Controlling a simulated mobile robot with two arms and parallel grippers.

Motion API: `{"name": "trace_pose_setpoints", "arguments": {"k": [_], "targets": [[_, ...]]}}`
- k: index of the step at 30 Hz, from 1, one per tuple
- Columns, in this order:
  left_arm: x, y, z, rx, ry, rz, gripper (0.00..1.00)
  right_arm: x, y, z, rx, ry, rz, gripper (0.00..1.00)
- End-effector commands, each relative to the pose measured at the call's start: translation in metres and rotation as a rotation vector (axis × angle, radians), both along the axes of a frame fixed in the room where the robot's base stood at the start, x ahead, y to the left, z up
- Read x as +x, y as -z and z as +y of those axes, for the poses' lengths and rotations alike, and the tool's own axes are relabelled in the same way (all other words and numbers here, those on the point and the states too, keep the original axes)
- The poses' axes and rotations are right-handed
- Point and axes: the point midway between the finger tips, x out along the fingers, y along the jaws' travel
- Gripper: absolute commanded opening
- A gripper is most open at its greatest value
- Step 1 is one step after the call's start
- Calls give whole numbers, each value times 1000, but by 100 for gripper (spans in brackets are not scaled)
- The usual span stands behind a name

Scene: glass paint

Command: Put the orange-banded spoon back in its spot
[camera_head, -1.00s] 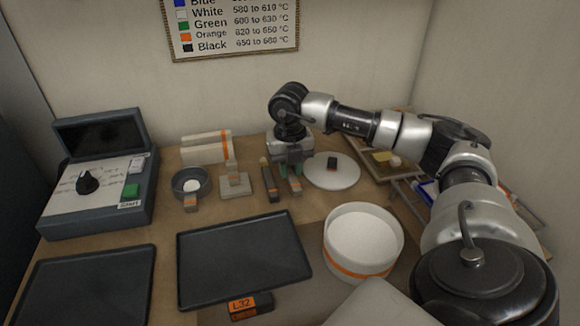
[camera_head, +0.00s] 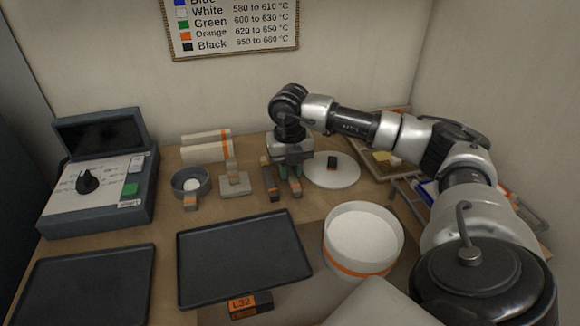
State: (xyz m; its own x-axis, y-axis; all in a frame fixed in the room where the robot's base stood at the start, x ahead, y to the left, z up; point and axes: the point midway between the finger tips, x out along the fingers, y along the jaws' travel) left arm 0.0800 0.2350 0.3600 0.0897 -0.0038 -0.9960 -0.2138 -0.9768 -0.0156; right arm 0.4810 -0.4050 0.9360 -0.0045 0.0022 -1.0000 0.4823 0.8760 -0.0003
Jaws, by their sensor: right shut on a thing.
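My right gripper (camera_head: 291,171) points down at the back middle of the table. Further left is a pale stand (camera_head: 236,187) bearing a small orange-banded piece. My left gripper is not in view.
A dark bowl (camera_head: 177,185) with white contents has an orange-marked piece (camera_head: 191,202) at its front. A white plate (camera_head: 345,175) is right of the gripper. A white orange-banded tub (camera_head: 351,267), dark trays (camera_head: 203,295) and a control box (camera_head: 65,224) surround the work area.

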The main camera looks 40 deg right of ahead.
Motion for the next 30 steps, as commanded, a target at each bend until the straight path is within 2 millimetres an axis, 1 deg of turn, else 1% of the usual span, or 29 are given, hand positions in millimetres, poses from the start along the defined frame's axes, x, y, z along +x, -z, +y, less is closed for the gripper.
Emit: {"name": "trace_pose_setpoints", "arguments": {"k": [17,18,23,30], "targets": [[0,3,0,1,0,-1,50,0,5,0,0,0,0,0],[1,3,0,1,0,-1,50,0,5,0,0,0,0,27],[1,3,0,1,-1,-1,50,0,5,0,0,0,0,52],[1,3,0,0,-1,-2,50,0,5,0,0,0,0,52]]}}
